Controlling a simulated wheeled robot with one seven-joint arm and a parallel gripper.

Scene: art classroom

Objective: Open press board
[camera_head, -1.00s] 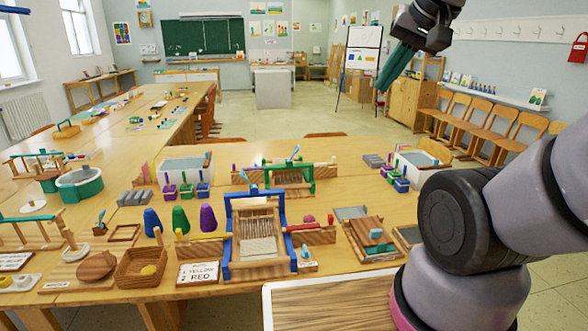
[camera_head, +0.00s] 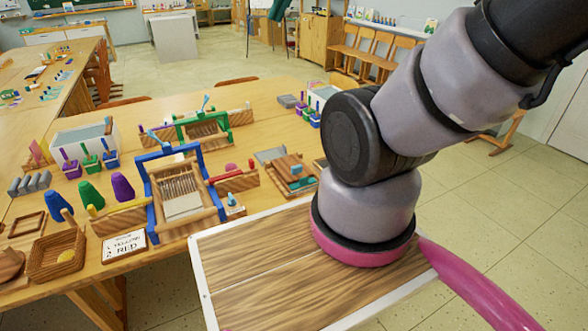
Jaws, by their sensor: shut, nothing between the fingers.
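The press board (camera_head: 293,172) appears to be the small wooden hinged piece with a teal block on top, on the table right of the blue loom. Its wooden top lies flat, and a grey panel shows at its back left.
The blue-framed loom (camera_head: 177,203) stands left of the press board. Cones and a wooden basket (camera_head: 57,255) are at left.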

